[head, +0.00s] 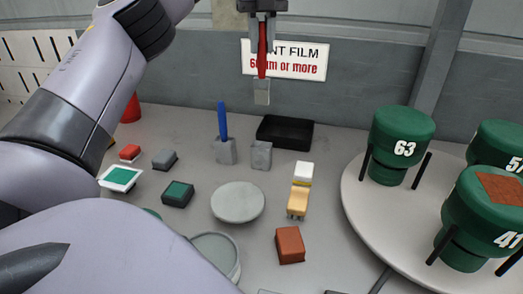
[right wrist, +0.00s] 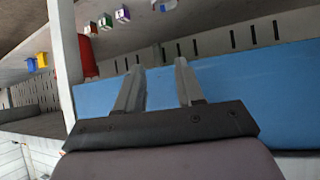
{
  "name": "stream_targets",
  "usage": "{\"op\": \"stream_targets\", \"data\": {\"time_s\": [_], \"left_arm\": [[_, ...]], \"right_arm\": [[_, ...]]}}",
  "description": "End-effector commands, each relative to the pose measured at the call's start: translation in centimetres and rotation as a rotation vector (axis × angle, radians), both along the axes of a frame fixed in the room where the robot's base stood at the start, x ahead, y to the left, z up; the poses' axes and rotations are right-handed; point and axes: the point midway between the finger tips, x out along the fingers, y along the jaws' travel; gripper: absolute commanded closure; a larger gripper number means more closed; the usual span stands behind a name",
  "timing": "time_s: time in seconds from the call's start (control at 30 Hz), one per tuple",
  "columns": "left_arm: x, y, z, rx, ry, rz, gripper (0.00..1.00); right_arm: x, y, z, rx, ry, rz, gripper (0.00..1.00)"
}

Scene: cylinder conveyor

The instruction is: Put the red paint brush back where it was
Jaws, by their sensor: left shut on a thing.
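The red paint brush (head: 262,52) hangs upright, red handle up and grey-white tip down, in the head view. My left gripper (head: 263,8) is shut on the top of its handle, high above the table. Below it stands a small grey holder block (head: 261,156), with nothing seen sticking out of it. Left of that, a blue paint brush (head: 222,120) stands in a similar grey holder (head: 225,152). My right gripper (right wrist: 159,68) shows in the right wrist view, its fingers apart with nothing between them.
A black tray (head: 286,131) lies behind the holders. A round grey disc (head: 238,202), a yellow and white brush (head: 300,190) and a brown block (head: 290,245) are in front. Green numbered cylinders (head: 402,145) stand on a round platform (head: 360,210) at right.

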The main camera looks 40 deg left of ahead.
Motion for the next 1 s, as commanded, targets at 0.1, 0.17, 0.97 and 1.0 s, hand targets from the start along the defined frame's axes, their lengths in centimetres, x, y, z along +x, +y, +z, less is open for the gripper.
{"op": "stream_targets", "data": {"time_s": [0.1,0.17,0.97,1.0], "left_arm": [[0.0,0.1,-3.4,-0.001,0.003,-0.002,1.00],[-0.1,0.1,-5.1,0.000,0.006,-0.002,1.00],[-0.1,0.1,-18.1,0.001,0.003,0.000,1.00],[-0.1,0.0,-18.5,0.001,0.003,0.000,1.00]], "right_arm": [[0.0,0.0,-2.2,0.000,0.000,0.000,0.63],[0.0,0.0,-2.8,0.000,0.001,0.000,0.63],[0.1,0.2,-2.4,0.006,0.001,0.004,0.63],[0.2,0.2,-2.3,0.006,-0.003,0.004,0.63]]}}
